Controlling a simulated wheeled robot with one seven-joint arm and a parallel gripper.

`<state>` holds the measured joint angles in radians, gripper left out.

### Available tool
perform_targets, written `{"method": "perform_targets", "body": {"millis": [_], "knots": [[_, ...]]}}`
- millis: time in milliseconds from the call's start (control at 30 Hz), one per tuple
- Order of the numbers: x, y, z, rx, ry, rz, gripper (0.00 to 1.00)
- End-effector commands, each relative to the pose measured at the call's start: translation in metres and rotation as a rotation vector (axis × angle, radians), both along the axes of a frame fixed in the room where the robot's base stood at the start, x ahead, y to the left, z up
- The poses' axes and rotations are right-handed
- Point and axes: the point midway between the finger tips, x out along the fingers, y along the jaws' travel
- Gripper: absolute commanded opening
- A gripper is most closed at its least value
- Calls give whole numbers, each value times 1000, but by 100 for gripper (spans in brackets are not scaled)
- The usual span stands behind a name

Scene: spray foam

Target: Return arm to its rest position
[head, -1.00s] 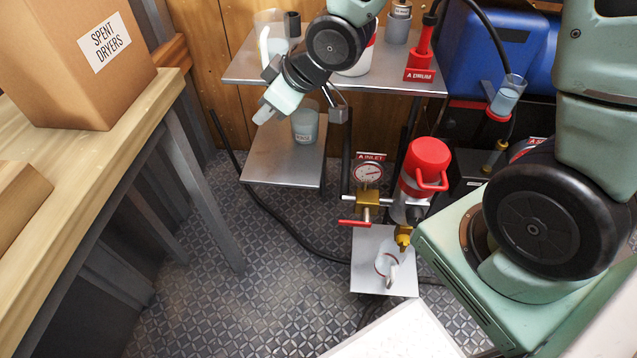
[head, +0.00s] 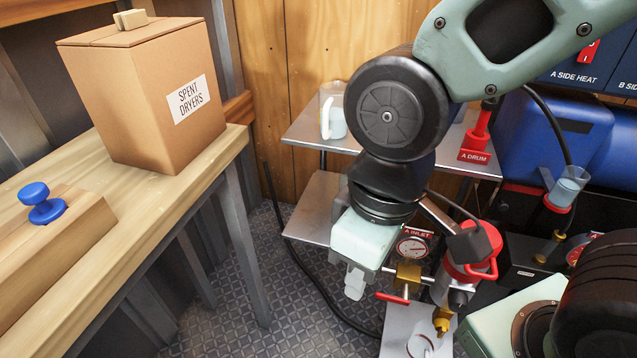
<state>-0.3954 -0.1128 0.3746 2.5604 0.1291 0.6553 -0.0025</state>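My gripper (head: 354,285) hangs from my arm at the centre of the head view, pointing down. Its fingers look small and close together, and I cannot tell whether they are open or shut. No held object shows at the fingertips. It is in front of the lower metal shelf and left of the gauge marked A INLET (head: 411,247). My arm's upper links cross the upper right of the view and hide part of the upper shelf.
A box marked SPENT DRYERS (head: 150,95) stands on the wooden bench (head: 105,250) at left, beside a wooden block with a blue knob (head: 45,205). The red-topped pump (head: 470,262) stands right of my gripper. A jug (head: 332,118) sits on the upper shelf (head: 305,135).

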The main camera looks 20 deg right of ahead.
Motion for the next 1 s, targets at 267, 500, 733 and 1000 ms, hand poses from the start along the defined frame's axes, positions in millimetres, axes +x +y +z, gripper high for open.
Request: {"method": "perform_targets", "body": {"millis": [267, 500, 733, 1000], "knots": [[1, 0, 71, 1, -1, -1, 34], [1, 0, 128, 1, -1, -3, 34], [1, 0, 134, 1, -1, -3, 34], [1, 0, 134, 1, -1, -3, 34]]}}
